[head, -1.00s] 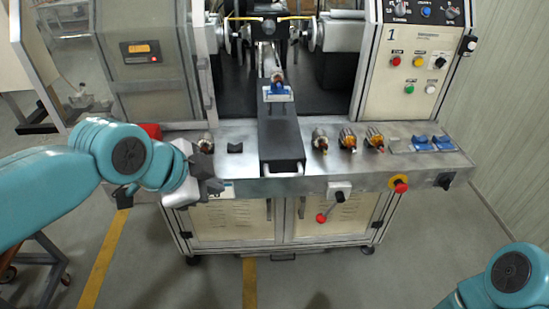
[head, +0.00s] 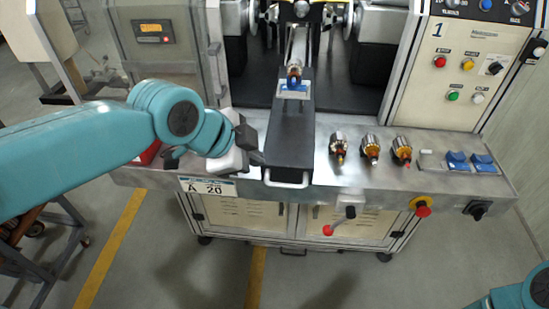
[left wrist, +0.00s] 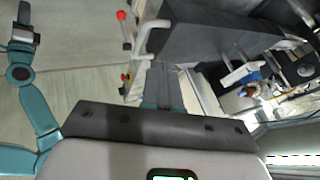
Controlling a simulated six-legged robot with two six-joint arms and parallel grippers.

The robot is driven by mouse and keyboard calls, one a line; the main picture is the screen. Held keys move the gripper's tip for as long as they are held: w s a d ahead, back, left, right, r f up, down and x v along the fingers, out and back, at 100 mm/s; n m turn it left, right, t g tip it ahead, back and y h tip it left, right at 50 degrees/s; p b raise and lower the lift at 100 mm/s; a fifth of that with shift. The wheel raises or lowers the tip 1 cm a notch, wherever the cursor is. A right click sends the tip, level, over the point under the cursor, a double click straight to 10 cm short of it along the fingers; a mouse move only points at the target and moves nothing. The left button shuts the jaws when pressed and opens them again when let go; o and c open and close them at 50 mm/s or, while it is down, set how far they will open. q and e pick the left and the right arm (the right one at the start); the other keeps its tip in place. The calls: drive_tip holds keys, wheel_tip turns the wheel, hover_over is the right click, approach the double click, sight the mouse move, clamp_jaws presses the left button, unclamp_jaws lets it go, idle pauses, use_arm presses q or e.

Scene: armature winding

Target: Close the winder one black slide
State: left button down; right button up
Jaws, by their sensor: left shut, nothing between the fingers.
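The black slide (head: 290,138) of winder one is a long dark block running front to back on the metal table. Its pale handle (head: 287,183) is at the front edge. A blue-and-white holder (head: 293,90) with an armature (head: 294,72) is at its far end. My left gripper (head: 258,157) is shut and empty, just left of the slide's front part; I cannot tell whether it touches. In the left wrist view its fingers (left wrist: 163,92) point toward the handle (left wrist: 152,36) and slide (left wrist: 215,30). My right gripper (left wrist: 22,35) shows at that view's left, its jaws unclear.
Several armatures (head: 370,146) stand right of the slide on the table (head: 330,182). Blue clips (head: 468,161) lie farther right. The control panel (head: 470,65) marked 1 rises behind. A red-tipped lever (head: 346,213) and a red-yellow knob (head: 422,207) are on the front.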

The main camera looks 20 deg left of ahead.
use_arm(q)
drive_tip(key=p, duration=0.1)
approach(283, 173)
drive_tip(key=x, duration=0.4)
drive_tip(key=shift+s+f, duration=0.1)
drive_tip(key=shift+s, duration=0.05)
drive_tip(key=shift+w+d+f, duration=0.2)
drive_tip(key=shift+d+f, duration=0.05)
drive_tip(key=shift+f, duration=0.1)
drive_tip(key=shift+w+a, duration=0.1)
drive_tip(key=shift+w, duration=0.15)
